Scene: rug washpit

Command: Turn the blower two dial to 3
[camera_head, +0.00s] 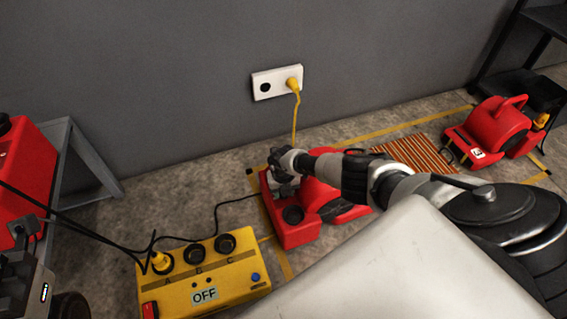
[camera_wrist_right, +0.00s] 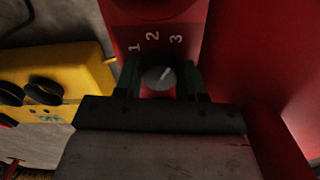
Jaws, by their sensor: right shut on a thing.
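A red blower (camera_head: 290,230) stands on the floor in the middle of the head view, partly hidden by my right arm. Its panel fills the top of the right wrist view, with the white marks 1, 2 and 3. Below them is a round grey dial (camera_wrist_right: 158,78), whose white pointer line slants up and right, roughly toward the 3. My right gripper (camera_wrist_right: 160,82) is shut on the dial, one finger on each side; it also shows at the blower in the head view (camera_head: 284,170). My left gripper (camera_head: 22,232) is at the left edge, its jaws unclear.
A yellow power box (camera_head: 205,275) marked OFF, with sockets A, B and C, stands left of the blower; a plug sits in A. Another red blower (camera_head: 495,130) stands at the right beside an orange striped rug (camera_head: 415,155). A yellow cord hangs from the wall outlet (camera_head: 277,82).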

